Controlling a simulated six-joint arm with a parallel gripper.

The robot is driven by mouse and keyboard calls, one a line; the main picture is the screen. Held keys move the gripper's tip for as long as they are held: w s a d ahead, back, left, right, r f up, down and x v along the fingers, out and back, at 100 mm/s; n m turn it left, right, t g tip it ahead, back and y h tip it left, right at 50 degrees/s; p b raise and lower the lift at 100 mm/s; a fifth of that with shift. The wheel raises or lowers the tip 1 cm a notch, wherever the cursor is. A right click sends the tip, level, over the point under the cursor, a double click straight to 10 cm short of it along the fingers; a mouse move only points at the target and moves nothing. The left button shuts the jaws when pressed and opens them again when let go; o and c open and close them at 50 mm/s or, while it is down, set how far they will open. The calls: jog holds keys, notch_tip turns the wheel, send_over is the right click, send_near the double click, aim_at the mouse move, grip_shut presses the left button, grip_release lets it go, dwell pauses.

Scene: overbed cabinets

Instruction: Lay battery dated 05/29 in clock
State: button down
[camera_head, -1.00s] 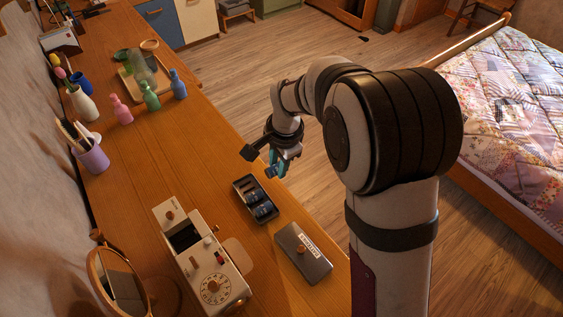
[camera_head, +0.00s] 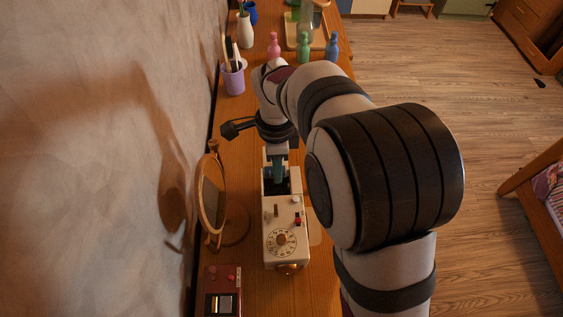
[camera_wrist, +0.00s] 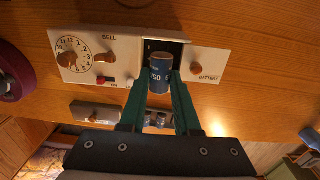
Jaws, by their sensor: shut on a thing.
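The cream clock (camera_head: 285,225) lies on the wooden counter, with its dial toward me in the head view and an open dark battery compartment (camera_head: 292,183) at its far end. In the wrist view the clock (camera_wrist: 120,52) shows a dial, a BELL knob and a BATTERY label beside the compartment. My gripper (camera_wrist: 162,84) is shut on a blue battery (camera_wrist: 161,70) with a grey end. Its printed date is only partly legible. The battery is over the compartment; whether it touches the inside is unclear. In the head view my gripper (camera_head: 277,170) partly hides the compartment.
A round mirror (camera_head: 211,200) stands close left of the clock. A dark red box (camera_head: 222,288) lies nearer me. A purple cup (camera_head: 233,78) and coloured bottles stand farther back.

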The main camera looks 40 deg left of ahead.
send_over(278, 190)
jog(key=shift+f, duration=2.35)
jog(key=shift+f, duration=0.25)
jog(key=shift+f, duration=0.35)
jog(key=shift+f, duration=0.35)
jog(key=shift+f, duration=0.2)
jog(key=c, duration=1)
grip_release()
jog(key=shift+r, duration=0.1)
